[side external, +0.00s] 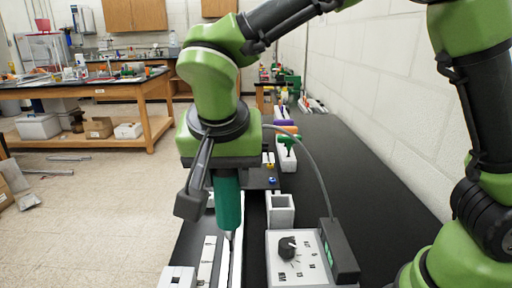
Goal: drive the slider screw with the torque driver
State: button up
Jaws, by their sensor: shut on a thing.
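My gripper (212,178) points down over the left part of the black bench. It is shut on the torque driver, a teal-green cylinder (228,204) held upright. The driver's thin bit (232,238) points down at a long white rail (236,265) of the frame. I cannot tell whether the bit touches anything. The slider screw is too small or hidden to make out. A dark finger of the gripper shows at the driver's left; the other is hidden.
A white controller box (300,262) with a black dial stands right of the rail, a cable arching up from it. A square grey holder (280,210) stands behind it. A white bin with a green tool (286,150) is farther back. The bench's right side is clear beside the wall.

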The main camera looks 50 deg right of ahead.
aim_at(218, 221)
jog(key=s+a, duration=0.2)
jog(key=a, duration=0.1)
jog(key=s+a, duration=0.2)
jog(key=shift+s+r, duration=0.1)
jog(key=shift+r, duration=0.3)
jog(key=shift+f, duration=3.65)
dwell(0.5)
jog(key=shift+r, duration=0.1)
jog(key=shift+r, duration=1.45)
